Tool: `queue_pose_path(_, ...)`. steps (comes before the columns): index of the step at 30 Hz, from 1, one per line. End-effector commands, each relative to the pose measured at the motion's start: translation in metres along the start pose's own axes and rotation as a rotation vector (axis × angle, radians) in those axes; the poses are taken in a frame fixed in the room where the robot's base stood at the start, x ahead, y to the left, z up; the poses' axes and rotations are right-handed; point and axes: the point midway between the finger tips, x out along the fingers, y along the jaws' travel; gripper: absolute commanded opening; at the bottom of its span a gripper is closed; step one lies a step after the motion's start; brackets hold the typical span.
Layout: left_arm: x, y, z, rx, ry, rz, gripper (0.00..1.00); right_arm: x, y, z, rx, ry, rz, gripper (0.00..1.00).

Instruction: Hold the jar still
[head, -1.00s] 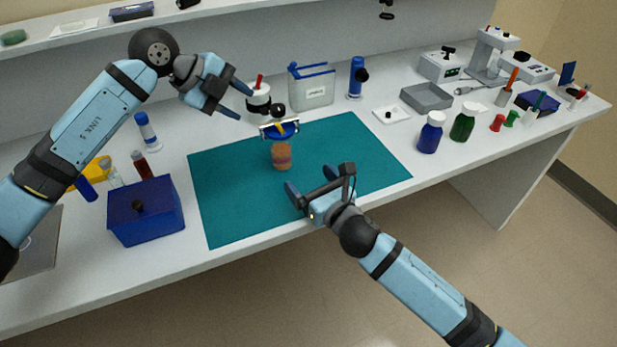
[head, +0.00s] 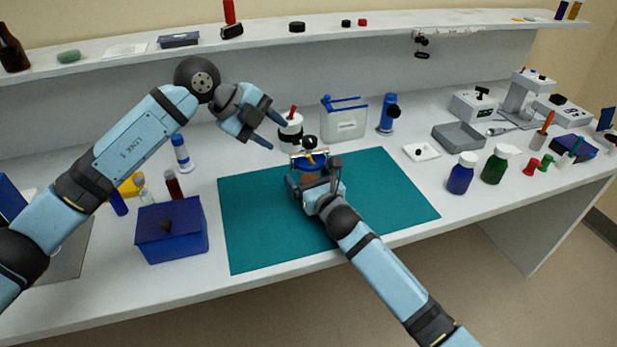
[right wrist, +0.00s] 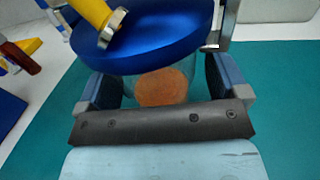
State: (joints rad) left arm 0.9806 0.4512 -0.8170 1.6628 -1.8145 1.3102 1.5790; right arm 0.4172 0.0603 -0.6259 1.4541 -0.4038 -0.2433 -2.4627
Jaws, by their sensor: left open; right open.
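The jar (head: 310,180) stands on the teal mat (head: 262,235), with orange-brown contents and a wide blue lid (right wrist: 160,42). In the right wrist view its clear body (right wrist: 162,90) shows between my fingers. A yellow-handled part (right wrist: 98,15) with a brass end lies over the lid, and a metal bracket (right wrist: 228,25) is beside it. My right gripper (head: 312,178) is open, a finger on either side of the jar; contact cannot be told. My left gripper (head: 271,130) is open and empty, above and left of the jar. My right gripper hides most of the jar in the head view.
A white bottle (head: 290,132) with a black band stands close behind the jar, near a clear blue-topped container (head: 344,122). A blue box (head: 171,230) is left of the mat. Blue (head: 461,175) and green (head: 495,166) bottles stand right. The mat's right part is clear.

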Motion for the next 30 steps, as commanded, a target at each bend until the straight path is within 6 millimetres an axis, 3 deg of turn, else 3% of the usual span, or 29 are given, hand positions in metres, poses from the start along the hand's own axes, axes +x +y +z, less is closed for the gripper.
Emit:
queue_pose_path(8,0.0000,-0.0001,0.0000,0.000,0.000,0.000,0.43,0.0018,0.0002,-0.0003,0.001,0.000,0.000,0.92)
queue_pose_path(11,0.0000,-0.0001,0.0000,0.000,0.000,0.000,0.43,0.0017,0.0002,-0.0003,0.001,0.001,0.000,0.74)
queue_pose_path(17,0.0000,0.0000,0.0000,0.000,0.000,0.000,0.43,0.0016,0.0001,-0.0004,0.001,0.001,0.000,0.28)
queue_pose_path(30,0.0000,0.0000,0.0000,0.000,0.000,0.000,0.43,0.0015,0.0001,-0.0004,0.001,0.001,0.000,0.27)
